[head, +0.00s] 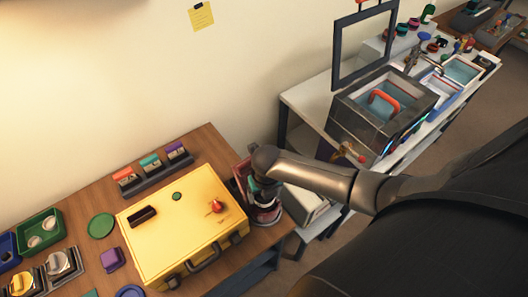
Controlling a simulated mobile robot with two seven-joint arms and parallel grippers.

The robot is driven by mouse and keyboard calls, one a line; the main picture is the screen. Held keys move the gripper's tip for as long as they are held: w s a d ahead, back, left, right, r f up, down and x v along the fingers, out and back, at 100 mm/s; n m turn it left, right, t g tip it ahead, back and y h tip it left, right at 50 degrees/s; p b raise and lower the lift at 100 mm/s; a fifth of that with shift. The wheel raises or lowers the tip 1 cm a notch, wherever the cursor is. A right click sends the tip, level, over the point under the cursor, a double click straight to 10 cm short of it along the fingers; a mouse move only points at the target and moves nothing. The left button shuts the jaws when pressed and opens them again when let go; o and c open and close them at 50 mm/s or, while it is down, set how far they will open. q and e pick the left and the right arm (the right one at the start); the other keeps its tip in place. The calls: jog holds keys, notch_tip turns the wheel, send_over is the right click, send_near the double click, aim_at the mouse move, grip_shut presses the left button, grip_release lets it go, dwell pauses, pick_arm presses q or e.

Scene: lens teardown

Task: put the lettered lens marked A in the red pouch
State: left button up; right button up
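My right arm comes in from the right, and its gripper (262,205) points down at the right end of the wooden table. Its fingers are dark and partly hidden, so I cannot tell whether they are open or shut, or hold anything. A small rack at the table's back holds an orange-red pouch-like item (123,175), a teal one (150,161) and a purple one (175,149). I cannot tell for sure which is the red pouch. Pale round pieces (35,241) lie in a green tray at left. No letter A is readable. My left gripper is out of view.
A yellow case (170,235) with a small red-orange item (216,206) on it fills the table's middle. A reddish holder (241,172) stands beside my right gripper. A grey bin (350,112) and white bench stand at right. Green disc (101,225) lies left of the case.

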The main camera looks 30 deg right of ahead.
jog(key=shift+f+b, duration=0.3)
jog(key=shift+f, duration=0.1)
jog(key=o, duration=1)
jog(key=shift+o, duration=1.2)
jog(key=shift+r+p, duration=1.05)
jog(key=shift+r, duration=3.5)
